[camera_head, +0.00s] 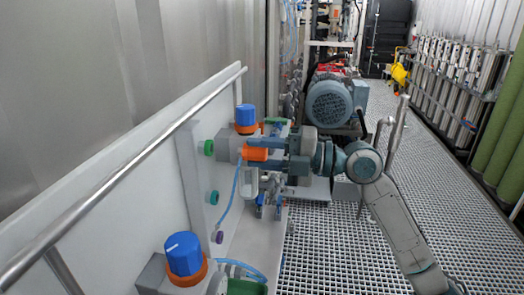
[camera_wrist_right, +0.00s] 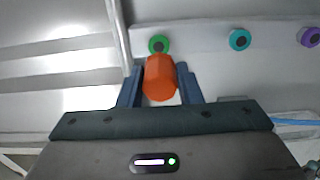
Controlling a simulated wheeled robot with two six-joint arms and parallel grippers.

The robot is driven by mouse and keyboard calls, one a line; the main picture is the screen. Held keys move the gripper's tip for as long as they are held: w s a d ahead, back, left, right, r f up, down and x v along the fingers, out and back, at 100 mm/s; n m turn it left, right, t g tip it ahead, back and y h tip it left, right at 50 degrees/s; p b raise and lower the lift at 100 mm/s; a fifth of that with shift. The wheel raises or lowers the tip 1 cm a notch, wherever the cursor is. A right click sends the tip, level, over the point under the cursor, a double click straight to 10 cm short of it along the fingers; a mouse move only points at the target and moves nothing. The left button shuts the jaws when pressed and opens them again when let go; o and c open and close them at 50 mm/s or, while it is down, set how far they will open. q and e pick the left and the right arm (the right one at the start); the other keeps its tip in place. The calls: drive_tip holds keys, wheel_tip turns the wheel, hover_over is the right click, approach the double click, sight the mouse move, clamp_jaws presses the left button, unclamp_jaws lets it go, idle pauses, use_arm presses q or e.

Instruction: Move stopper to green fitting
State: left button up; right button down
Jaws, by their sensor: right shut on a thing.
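My right gripper (camera_head: 252,154) is shut on the orange stopper (camera_head: 258,155), holding it level and pointing at the white panel. The stopper (camera_wrist_right: 160,78) also shows between the blue fingers in the right wrist view. The green fitting (camera_head: 208,147) is a ring with a dark centre on the panel. In the head view it lies left of the stopper, apart from it in the picture. In the right wrist view the green fitting (camera_wrist_right: 159,43) is just above the stopper, whose top edge meets or covers its lower rim. I cannot tell whether they touch. My left gripper is not in view.
A teal fitting (camera_head: 214,197) and a purple fitting (camera_head: 219,237) sit below the green one. A valve with a blue knob (camera_head: 245,115) stands close behind the stopper. Another blue knob (camera_head: 184,254) is nearer. A light blue tube hangs near the stopper. A metal handrail (camera_head: 130,165) runs along the left.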

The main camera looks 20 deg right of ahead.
sight(248, 150)
drive_tip(key=shift+r, duration=0.15)
drive_tip(key=shift+p+x, duration=0.85)
drive_tip(key=shift+p, duration=0.25)
drive_tip(key=p+x, duration=0.2)
drive_tip(key=x, duration=0.1)
drive_tip(key=shift+r, duration=0.1)
drive_tip(key=shift+w+a+p, duration=0.3)
drive_tip(key=shift+a+p, duration=0.15)
drive_tip(key=shift+p, duration=0.05)
drive_tip(key=shift+f, duration=0.2)
drive_tip(key=shift+b, duration=0.65)
drive_tip(key=shift+b, duration=0.65)
idle(0.8)
